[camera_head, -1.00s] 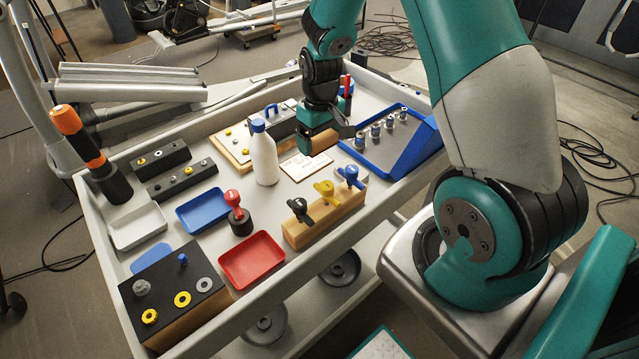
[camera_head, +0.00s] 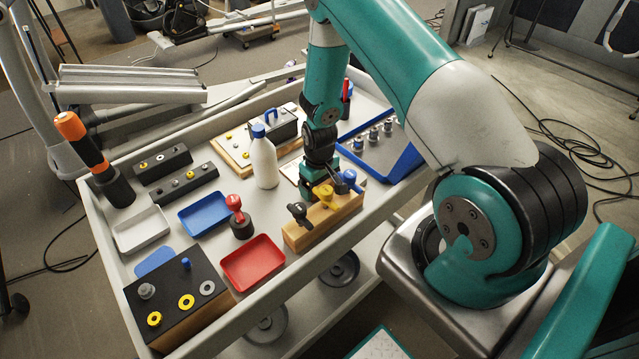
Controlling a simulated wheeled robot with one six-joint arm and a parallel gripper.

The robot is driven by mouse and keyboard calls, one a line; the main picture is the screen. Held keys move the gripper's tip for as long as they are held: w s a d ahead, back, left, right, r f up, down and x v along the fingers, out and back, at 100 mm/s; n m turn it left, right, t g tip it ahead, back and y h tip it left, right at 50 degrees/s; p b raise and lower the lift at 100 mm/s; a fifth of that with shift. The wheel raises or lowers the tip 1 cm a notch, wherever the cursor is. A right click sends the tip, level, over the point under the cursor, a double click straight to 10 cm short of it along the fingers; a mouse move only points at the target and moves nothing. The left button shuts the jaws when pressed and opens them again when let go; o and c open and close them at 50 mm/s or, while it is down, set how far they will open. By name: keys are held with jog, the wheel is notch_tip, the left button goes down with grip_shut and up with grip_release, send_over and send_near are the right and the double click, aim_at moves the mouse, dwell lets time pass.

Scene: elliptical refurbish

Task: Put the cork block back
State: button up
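I cannot make out a loose cork block for certain. A tan, cork- or wood-coloured block (camera_head: 312,236) stands near the front edge of the cart, with a black knob (camera_head: 299,212), a yellow knob (camera_head: 325,196) and a blue knob (camera_head: 349,178) on top. My gripper (camera_head: 325,186) is low, just behind this block and close to the yellow and blue knobs. Its fingers are dark and partly hidden there; I cannot tell whether they are open or hold anything. A pale flat board (camera_head: 291,171) lies behind, partly covered by my gripper.
A white bottle (camera_head: 264,163) stands left of my gripper. A blue rack (camera_head: 402,162) with metal parts is at right. A black-topped block (camera_head: 172,278) is at front left.

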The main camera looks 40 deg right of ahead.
jog(key=shift+f, duration=0.15)
jog(key=o, duration=0.6)
jog(key=shift+o, duration=0.2)
notch_tip(320, 180, up, 12)
jog(key=b, duration=0.3)
jog(key=s+a+r+n+y, duration=0.2)
jog(key=s+a+r, duration=0.2)
jog(key=a+r, duration=0.85)
jog(key=s+a+r+n, duration=0.1)
jog(key=s+a+r, duration=0.2)
jog(key=s, duration=0.3)
jog(key=s+a+r+n+y, duration=0.1)
jog(key=s+a+r+n, duration=0.1)
jog(key=s+r, duration=0.3)
jog(key=s+a+r+n+y, duration=0.1)
jog(key=s+a+r, duration=0.2)
jog(key=s+a, duration=0.2)
jog(key=shift+s+r+n+p, duration=0.3)
jog(key=shift+s+r, duration=0.1)
jog(key=shift+s, duration=0.5)
